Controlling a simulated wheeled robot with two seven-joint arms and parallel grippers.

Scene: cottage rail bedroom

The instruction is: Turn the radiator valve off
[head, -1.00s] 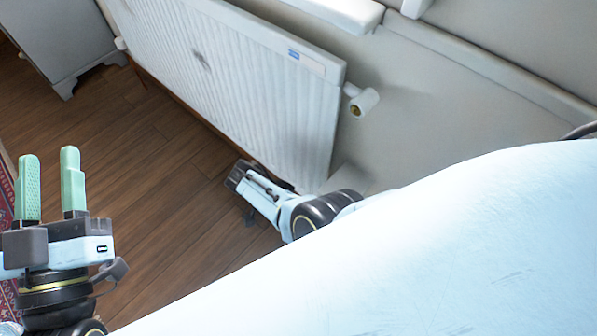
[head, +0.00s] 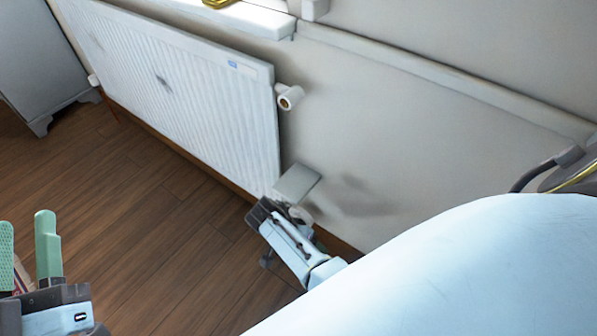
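The white ribbed radiator (head: 190,95) hangs on the wall at upper left. Below the radiator's lower right corner are a pale flat plate (head: 298,183) and a small whitish round part (head: 301,213); I cannot tell whether this is the valve. My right gripper (head: 262,212) is beside these lower parts, its fingers hidden; contact is unclear.
A grey cabinet (head: 40,65) stands at the far left. The wooden floor (head: 140,220) is clear in front of the radiator. A window sill (head: 235,15) and a wall rail (head: 440,75) run above. A dark curved object with a gold edge (head: 570,175) is at the right.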

